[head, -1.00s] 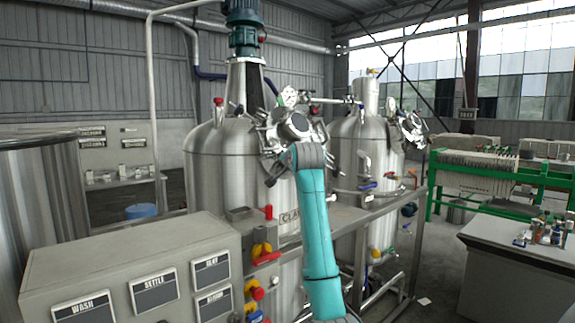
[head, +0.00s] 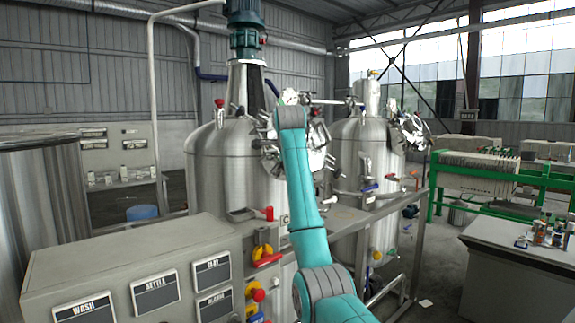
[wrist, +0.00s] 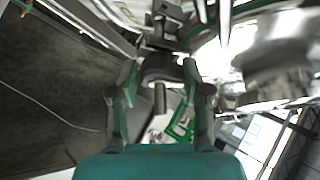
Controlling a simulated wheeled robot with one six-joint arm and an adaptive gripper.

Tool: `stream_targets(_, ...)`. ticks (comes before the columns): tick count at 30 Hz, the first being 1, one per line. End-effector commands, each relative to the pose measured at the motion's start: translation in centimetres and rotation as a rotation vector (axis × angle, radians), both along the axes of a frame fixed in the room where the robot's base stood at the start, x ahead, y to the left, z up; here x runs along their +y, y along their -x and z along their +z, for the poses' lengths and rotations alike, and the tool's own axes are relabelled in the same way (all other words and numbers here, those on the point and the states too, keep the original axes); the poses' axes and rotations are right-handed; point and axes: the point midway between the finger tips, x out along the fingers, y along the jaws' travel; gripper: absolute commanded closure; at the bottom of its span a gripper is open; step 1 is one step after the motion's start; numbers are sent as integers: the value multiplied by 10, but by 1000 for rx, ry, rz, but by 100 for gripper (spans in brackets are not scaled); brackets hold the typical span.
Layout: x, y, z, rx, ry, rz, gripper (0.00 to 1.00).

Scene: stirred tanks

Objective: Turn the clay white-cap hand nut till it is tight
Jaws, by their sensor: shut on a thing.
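The clay tank (head: 222,165) is the large steel vessel in the middle of the head view; its name plate is now mostly covered by my arm. Shiny manway hardware (head: 317,137) shows beside my wrist on the tank's front. In the wrist view my gripper (wrist: 160,70) has a finger on each side of a dark, rounded hand nut (wrist: 161,68) and is shut on it. A short stud or post (wrist: 160,98) shows just below the nut. No white cap can be made out. The fingertips are hidden behind my arm in the head view.
A second steel tank (head: 350,150) stands to the right. A green-framed filter press (head: 480,175) and a bench (head: 515,255) stand at the right.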

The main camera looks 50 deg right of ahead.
Motion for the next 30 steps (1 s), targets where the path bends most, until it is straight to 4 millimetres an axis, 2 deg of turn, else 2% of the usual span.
stream_targets(10,-1,0,0,-27,-120,-76,87)
stream_targets(27,-1,0,-1,-32,-142,-90,87)
stream_targets(28,-1,0,-1,-32,-142,-90,45)
stream_targets(30,-1,0,-1,-32,-141,-89,27)
